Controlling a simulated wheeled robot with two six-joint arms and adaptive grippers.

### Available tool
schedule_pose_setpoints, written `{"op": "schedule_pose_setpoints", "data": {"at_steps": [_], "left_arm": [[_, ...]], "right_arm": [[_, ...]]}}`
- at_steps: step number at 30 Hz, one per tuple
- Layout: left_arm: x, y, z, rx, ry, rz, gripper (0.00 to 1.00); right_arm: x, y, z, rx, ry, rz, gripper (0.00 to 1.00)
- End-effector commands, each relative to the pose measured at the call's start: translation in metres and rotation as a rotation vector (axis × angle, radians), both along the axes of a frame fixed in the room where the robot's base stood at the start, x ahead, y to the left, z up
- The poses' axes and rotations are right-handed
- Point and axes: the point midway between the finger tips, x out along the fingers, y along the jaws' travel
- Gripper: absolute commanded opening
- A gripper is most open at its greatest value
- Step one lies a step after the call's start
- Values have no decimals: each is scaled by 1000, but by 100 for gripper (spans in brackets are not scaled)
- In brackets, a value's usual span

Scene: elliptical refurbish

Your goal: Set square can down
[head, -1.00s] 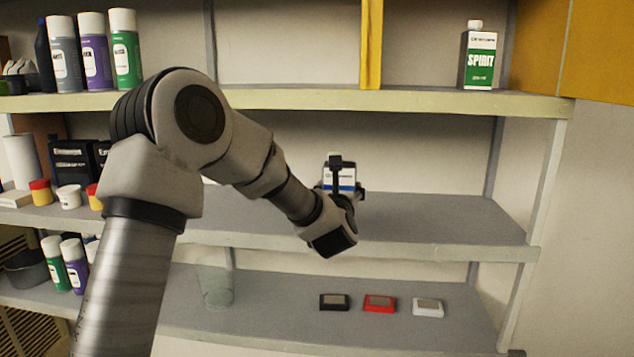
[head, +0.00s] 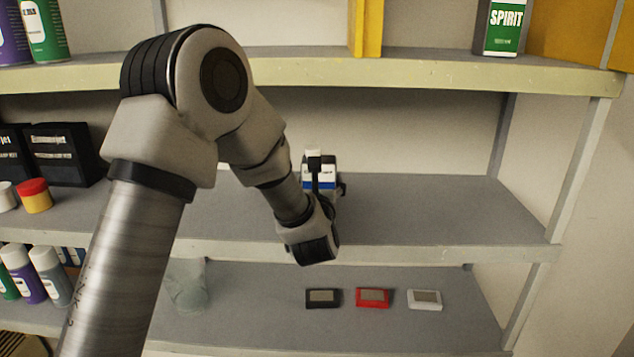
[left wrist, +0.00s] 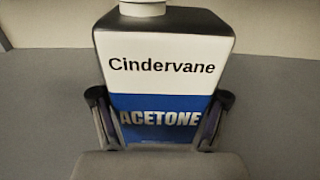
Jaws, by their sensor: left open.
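The square can (left wrist: 160,75), white above and blue below with the words "Cindervane ACETONE" and a white cap, stands upright on the grey middle shelf. It also shows in the head view (head: 320,178), partly hidden behind my left gripper. My left gripper (left wrist: 160,122) is open, with one finger on each side of the can's lower part. In the head view the left gripper (head: 322,190) is seen from behind. Contact between the fingers and the can cannot be made out. My right gripper is in neither view.
The middle shelf (head: 430,210) is clear right of the can. Black boxes (head: 62,153) stand at its left. A green-and-white SPIRIT can (head: 503,27) is on the upper shelf. Black (head: 322,298), red (head: 373,297) and white (head: 424,299) small devices lie on the lower shelf.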

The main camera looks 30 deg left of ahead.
Motion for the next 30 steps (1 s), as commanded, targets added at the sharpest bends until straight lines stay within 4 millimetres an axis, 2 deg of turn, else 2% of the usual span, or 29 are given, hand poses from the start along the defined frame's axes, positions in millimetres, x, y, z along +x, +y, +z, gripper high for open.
{"op": "schedule_pose_setpoints", "data": {"at_steps": [1, 2, 14, 17, 24, 30], "left_arm": [[-1, 0, -2, -2, 5, 0, 92], [-1, 0, -2, -2, 5, 0, 99], [-3, -2, -3, -1, 4, -1, 99], [-15, -9, -5, 0, 4, -1, 99], [-66, -40, -6, 4, 3, -2, 99], [-97, -60, -2, 3, 3, -1, 99]], "right_arm": [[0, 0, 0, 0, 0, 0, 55], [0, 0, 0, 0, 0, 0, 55], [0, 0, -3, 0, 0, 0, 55], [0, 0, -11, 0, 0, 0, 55], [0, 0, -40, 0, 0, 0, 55], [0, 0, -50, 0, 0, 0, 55]]}}
